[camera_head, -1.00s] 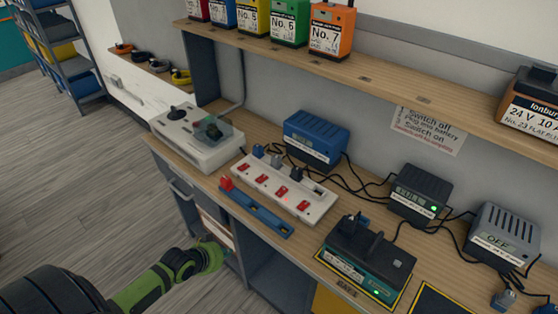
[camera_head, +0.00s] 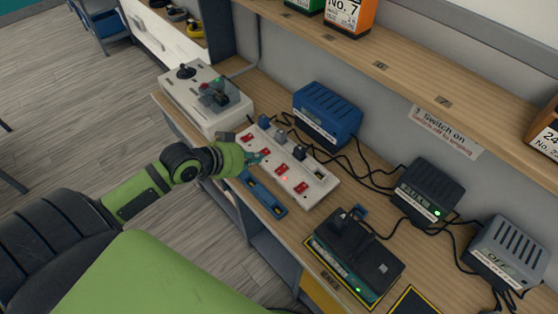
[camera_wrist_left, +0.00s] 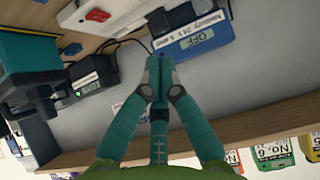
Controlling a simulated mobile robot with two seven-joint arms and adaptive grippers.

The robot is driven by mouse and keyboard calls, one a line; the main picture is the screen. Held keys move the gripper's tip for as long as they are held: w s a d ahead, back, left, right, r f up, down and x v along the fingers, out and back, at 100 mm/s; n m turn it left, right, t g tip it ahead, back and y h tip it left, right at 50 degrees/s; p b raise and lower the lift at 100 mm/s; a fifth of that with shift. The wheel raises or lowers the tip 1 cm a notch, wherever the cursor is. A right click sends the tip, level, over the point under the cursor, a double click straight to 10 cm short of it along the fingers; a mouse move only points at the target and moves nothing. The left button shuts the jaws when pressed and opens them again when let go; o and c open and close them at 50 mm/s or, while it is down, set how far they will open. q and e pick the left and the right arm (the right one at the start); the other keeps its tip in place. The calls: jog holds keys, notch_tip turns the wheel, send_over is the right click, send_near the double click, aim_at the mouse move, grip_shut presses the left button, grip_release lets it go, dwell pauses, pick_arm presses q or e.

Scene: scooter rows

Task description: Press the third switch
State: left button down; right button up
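A white power strip (camera_head: 322,190) lies on the bench with a row of red rocker switches and sockets with plugs behind them. The third switch (camera_head: 282,171) from the left shows a small bright red light near it. My left gripper (camera_head: 259,157) is over the left part of the strip, close to the second switch (camera_head: 266,152). I cannot tell whether it touches the strip. In the left wrist view its fingers (camera_wrist_left: 159,75) are together with nothing between them. The strip (camera_wrist_left: 112,18) shows at the top there, with a red switch (camera_wrist_left: 97,15). My right gripper is not in view.
A white control box (camera_head: 205,100) stands left, a blue charger (camera_head: 327,115) behind. A battery on a charger (camera_head: 352,255), a black charger (camera_head: 428,190) and a grey charger (camera_head: 505,253) stand right. Cables run behind the strip.

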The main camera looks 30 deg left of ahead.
pick_arm(q)
jog(key=p, duration=0.1)
send_over(279, 169)
notch_tip(279, 169, down, 6)
jog(key=shift+s, duration=0.1)
notch_tip(279, 169, down, 3)
jog(key=shift+r+p, duration=0.2)
jog(key=shift+p, duration=0.1)
jog(key=shift+f, duration=0.8)
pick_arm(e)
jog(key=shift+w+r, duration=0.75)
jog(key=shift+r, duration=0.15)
